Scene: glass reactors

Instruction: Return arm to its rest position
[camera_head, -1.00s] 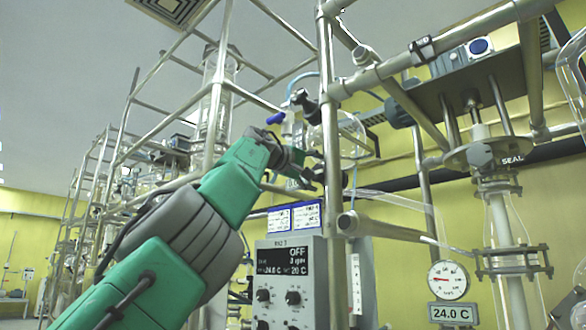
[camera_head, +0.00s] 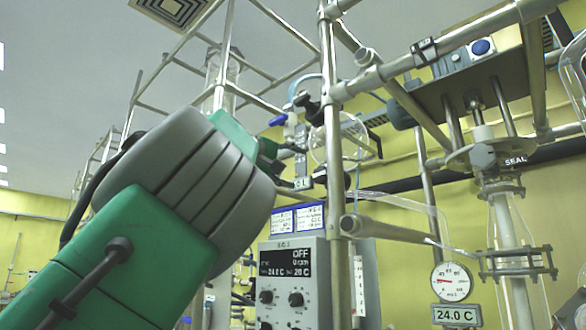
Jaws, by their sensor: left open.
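My left arm, green with grey ribbed covers, reaches up from the lower left in the head view. Its raised forearm fills much of the left half of the picture. My left gripper (camera_head: 287,163) shows small and dark beyond the forearm, partly hidden by it. It is open, and I see nothing between its fingers. It appears just left of a vertical steel post and below a blue-handled valve (camera_head: 278,120). I cannot tell its exact distance from them. My right gripper is not in view.
Steel frame posts (camera_head: 333,140) and crossbars stand close to the arm. A control box (camera_head: 290,270) with a dark display sits below the gripper. A glass reactor column, a round gauge (camera_head: 452,281) and a 24.0 C display (camera_head: 457,315) are at right.

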